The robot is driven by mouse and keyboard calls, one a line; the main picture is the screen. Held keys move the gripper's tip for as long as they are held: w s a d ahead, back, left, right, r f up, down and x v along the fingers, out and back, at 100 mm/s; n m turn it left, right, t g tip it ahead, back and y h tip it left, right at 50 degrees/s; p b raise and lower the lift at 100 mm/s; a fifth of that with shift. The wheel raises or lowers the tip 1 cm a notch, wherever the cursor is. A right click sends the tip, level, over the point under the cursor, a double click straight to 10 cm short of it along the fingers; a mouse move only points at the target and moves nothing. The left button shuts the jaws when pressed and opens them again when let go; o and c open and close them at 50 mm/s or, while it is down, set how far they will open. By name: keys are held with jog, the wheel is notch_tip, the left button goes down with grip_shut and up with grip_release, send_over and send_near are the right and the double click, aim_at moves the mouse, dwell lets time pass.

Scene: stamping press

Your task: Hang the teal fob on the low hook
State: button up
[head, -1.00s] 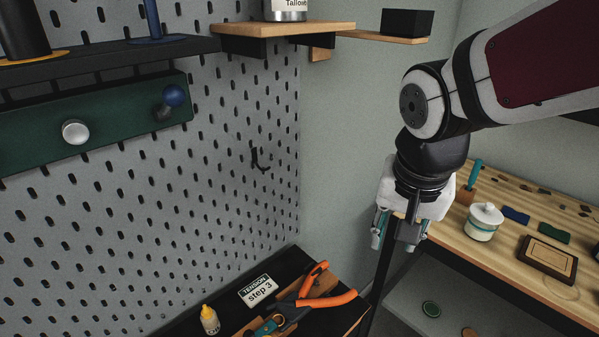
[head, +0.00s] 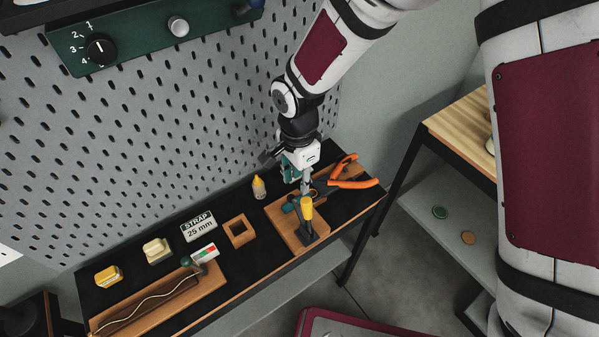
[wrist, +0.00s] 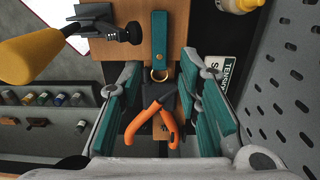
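The teal fob (wrist: 160,38), a strap with a brass ring, lies on a wooden block in the wrist view. It is seen between the fingers of my gripper (wrist: 160,64), which are apart with nothing between their teal pads. In the head view my gripper (head: 300,183) points down over the wooden block on the black bench; the fob there is mostly hidden by it. The low hook is hard to make out now; a dark shape left of my wrist may be it, but I cannot tell.
Orange-handled pliers (head: 350,180) lie right beside the block. A yellow-handled tool (head: 307,213) stands at the block's front. A small yellow-capped bottle (head: 259,188) stands to the left. The pegboard (head: 150,120) rises behind. A wooden-topped table (head: 455,125) is at right.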

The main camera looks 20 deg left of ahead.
aim_at(299, 200)
notch_tip(299, 200, down, 7)
jog(key=b, duration=0.3)
jog(key=shift+w+f, duration=0.15)
jog(key=shift+f+b, duration=0.25)
jog(key=shift+b, duration=0.05)
jog(key=shift+c, duration=0.6)
jog(key=shift+r, duration=0.2)
grip_shut()
jog(key=shift+r+p, duration=1.4)
jog(key=shift+r, duration=1.6)
